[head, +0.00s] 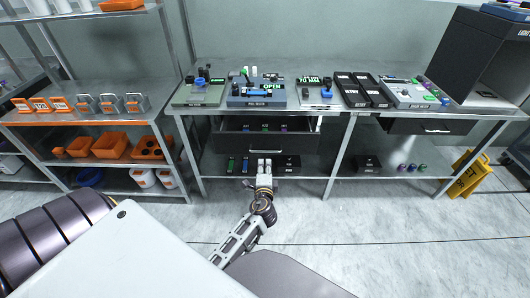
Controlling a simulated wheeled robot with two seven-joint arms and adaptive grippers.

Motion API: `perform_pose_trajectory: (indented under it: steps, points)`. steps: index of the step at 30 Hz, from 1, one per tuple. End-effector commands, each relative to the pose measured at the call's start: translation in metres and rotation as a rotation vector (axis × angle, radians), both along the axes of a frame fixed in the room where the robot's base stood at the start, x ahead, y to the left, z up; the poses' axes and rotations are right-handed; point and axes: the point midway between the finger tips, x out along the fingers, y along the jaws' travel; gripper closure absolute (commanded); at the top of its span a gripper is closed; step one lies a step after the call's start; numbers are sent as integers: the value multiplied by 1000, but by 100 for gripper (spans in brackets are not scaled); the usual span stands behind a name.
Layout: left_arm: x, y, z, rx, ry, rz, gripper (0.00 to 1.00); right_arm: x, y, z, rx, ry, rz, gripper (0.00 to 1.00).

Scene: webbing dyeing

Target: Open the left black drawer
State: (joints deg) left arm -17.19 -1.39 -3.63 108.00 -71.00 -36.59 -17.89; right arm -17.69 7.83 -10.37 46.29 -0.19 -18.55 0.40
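The left black drawer (232,141) sits under the middle workbench and is pulled out. Its inside shows, with several small labelled items (266,127) in a row. My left gripper (264,161) is just below and in front of the drawer's front panel, near its middle. Its two pale fingers are close together. I cannot tell whether they touch the drawer or hold its handle, which I cannot make out. My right gripper is not in view.
A second black drawer (411,127) to the right is shut. The lower shelf holds colored items (231,164) and a black box (287,163). Orange bins (110,146) stand on the left rack. A yellow floor sign (467,175) stands at right. The floor in front is clear.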

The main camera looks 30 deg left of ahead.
Motion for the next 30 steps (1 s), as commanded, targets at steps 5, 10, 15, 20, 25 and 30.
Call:
perform_pose_trajectory:
  steps: [5, 10, 15, 20, 25, 30]
  points:
    - [13, 8, -2, 1, -1, 0, 68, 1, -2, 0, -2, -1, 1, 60]
    - [26, 16, -6, 1, 0, 0, 68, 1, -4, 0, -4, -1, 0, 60]
    - [40, 25, -9, 1, 0, 0, 68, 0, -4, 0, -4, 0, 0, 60]
    - [52, 32, -12, 1, 0, 0, 68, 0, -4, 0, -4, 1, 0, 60]
    - [66, 40, -15, 1, -1, 0, 68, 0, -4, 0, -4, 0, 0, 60]
    - [79, 49, -19, 1, 0, 0, 68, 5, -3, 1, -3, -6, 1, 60]
